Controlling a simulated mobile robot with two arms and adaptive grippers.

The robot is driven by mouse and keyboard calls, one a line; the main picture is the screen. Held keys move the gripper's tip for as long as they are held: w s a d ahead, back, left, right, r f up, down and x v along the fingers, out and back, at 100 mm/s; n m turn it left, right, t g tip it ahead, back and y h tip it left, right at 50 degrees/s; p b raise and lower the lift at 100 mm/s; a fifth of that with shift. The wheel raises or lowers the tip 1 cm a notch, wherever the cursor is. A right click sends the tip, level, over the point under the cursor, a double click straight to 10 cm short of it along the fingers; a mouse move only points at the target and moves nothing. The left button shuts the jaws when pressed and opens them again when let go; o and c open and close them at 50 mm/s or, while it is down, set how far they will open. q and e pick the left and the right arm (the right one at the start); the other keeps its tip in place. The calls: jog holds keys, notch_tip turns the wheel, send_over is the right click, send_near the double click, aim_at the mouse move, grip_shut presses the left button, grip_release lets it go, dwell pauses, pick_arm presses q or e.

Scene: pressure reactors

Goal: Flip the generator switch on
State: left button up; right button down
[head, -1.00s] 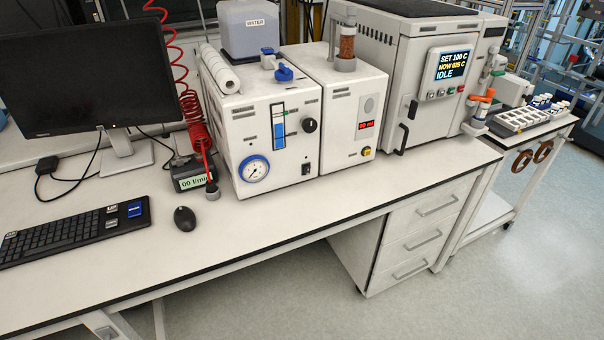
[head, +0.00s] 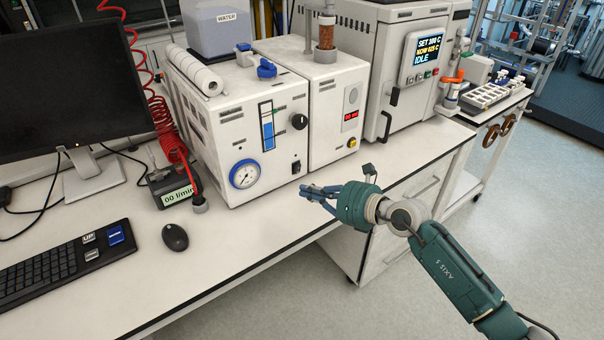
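The generator is a white box (head: 225,130) on the bench with a round blue-rimmed pressure gauge (head: 245,174), a blue level window, a black knob (head: 299,121) and a small black rocker switch (head: 296,167) low at its front right. I cannot tell the switch's position. My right gripper (head: 305,192) is in front of the generator, just below the switch and apart from it, with its fingers pointing left. Its fingers lie close together, and their gap is not clear. No object shows in them. My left gripper is not in view.
A second white unit (head: 325,139) with a red display and yellow button adjoins the generator. An oven (head: 399,80) reading IDLE stands to the right. A flow meter (head: 172,187), mouse (head: 175,237) and keyboard (head: 60,265) are left. The bench front is clear.

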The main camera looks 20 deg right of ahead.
jog(key=w+d+n+g+h, duration=0.1)
jog(key=d+n+h, duration=0.1)
jog(key=d+h, duration=0.2)
jog(key=shift+w+d+f+n, duration=0.3)
jog(key=shift+w+d+f, duration=0.1)
jog(key=shift+d, duration=1.25)
jog(key=b, duration=0.7)
send_near(299, 172)
jog(key=f, duration=0.4)
jog(key=shift+w+a+f, duration=0.15)
jog(key=shift+w+a, duration=0.1)
jog(key=shift+w+a+r+b, duration=0.2)
jog(key=shift+w+r, duration=0.1)
jog(key=shift+w, duration=0.3)
jog(key=shift+w+a+r+b, duration=0.1)
jog(key=shift+w+a+r, duration=0.15)
jog(key=shift+w, duration=0.3)
jog(key=shift+w+a+r, duration=0.15)
jog(key=shift+w+r, duration=0.05)
jog(key=shift+w, duration=0.4)
